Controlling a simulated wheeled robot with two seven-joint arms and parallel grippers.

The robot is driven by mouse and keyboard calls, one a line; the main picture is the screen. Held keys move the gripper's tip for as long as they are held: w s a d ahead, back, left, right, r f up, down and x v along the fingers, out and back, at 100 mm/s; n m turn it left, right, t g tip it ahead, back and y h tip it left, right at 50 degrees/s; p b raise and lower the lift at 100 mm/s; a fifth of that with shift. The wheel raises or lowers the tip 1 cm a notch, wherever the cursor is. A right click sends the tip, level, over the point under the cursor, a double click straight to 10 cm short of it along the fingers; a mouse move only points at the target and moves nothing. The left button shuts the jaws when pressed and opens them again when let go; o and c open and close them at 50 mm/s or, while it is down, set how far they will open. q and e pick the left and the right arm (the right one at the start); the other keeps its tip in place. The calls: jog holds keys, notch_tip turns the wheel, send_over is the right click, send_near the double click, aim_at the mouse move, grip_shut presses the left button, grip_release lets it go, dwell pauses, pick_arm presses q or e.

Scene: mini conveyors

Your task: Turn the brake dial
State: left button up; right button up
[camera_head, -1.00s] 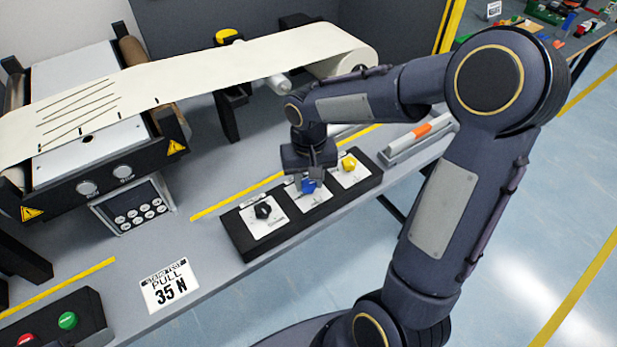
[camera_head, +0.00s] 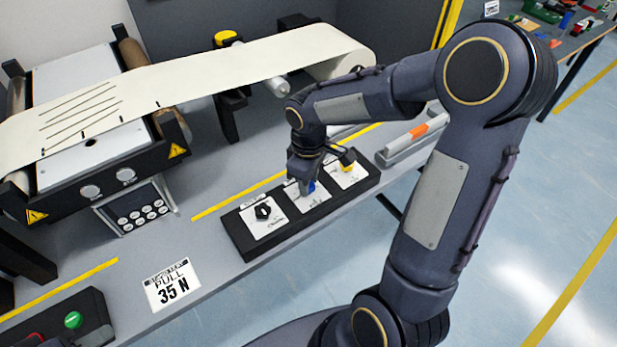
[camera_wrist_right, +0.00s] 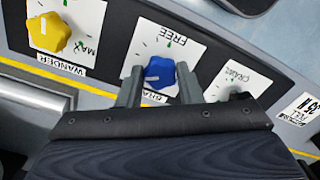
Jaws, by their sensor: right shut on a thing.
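The brake dial is a blue knob (camera_wrist_right: 160,73) on a white plate marked FREE at one end in the right wrist view. In the head view the blue knob (camera_head: 308,187) is partly hidden below my right gripper (camera_head: 303,181). The two fingers of my right gripper (camera_wrist_right: 160,84) stand on either side of the knob and are shut on it. The knob's white pointer line shows between them. My left gripper is not in view.
A yellow dial (camera_wrist_right: 48,34) marked WANDER and a black dial (camera_head: 263,212) flank the blue one on the same black panel (camera_head: 240,237). A belt machine with white web (camera_head: 230,62) stands behind. A pull-test sign (camera_head: 172,285) lies on the bench.

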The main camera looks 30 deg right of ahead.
jog(key=shift+n, duration=0.9)
jog(key=o, duration=1)
jog(key=shift+c, duration=0.2)
jog(key=shift+r, duration=0.1)
notch_tip(320, 180, up, 8)
jog(key=shift+f, duration=0.2)
